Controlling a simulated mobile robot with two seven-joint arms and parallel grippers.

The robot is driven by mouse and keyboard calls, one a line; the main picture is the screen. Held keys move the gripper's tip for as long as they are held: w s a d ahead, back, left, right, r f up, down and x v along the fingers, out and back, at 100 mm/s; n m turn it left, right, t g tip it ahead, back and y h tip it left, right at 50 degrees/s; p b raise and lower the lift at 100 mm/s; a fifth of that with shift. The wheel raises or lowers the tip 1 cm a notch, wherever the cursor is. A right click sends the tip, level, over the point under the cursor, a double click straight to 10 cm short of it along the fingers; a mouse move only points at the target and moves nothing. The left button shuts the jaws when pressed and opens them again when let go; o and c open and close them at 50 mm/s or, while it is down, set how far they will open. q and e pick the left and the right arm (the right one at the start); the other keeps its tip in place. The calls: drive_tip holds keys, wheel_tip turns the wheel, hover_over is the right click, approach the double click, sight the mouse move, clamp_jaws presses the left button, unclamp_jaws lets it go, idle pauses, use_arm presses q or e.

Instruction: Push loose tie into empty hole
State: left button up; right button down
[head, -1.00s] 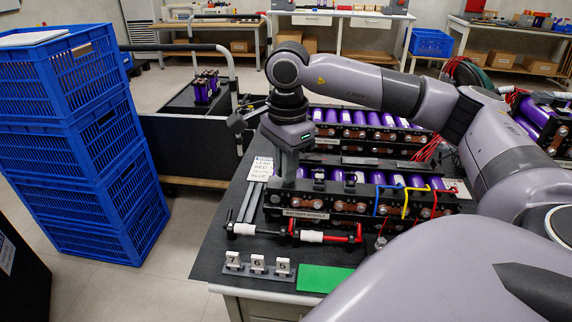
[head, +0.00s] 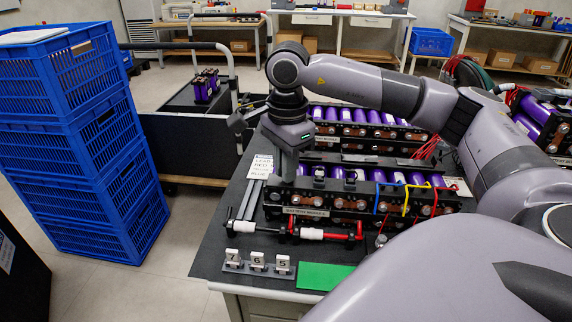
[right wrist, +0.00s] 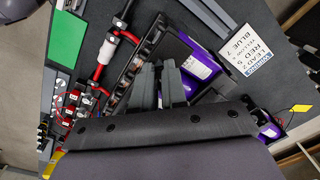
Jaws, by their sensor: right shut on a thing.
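My right gripper (head: 287,174) points down at the left end of the front battery module (head: 300,212). It is shut, with its fingertips low against the module's top. In the right wrist view its two grey fingers (right wrist: 157,82) lie close together beside purple cells (right wrist: 198,62). The loose tie is hidden between or below the fingers, and so is the empty hole. I cannot tell how deep the tie sits. Small dark fittings (head: 350,178) stand along the module's top to the right of the fingers. My left gripper is out of view.
A second module (head: 360,118) stands behind. A red and black tool with white sleeves (head: 312,234), numbered tags (head: 257,261) and a green mat (head: 325,277) lie in front. A printed card (head: 261,167) lies left. Blue crates (head: 85,150) stand beyond the table.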

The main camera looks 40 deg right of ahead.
drive_tip(key=shift+f, duration=0.15)
drive_tip(key=c, duration=1.1)
unclamp_jaws()
wheel_tip(320, 180, up, 7)
drive_tip(key=shift+r+p, duration=0.2)
drive_tip(key=shift+p, duration=0.3)
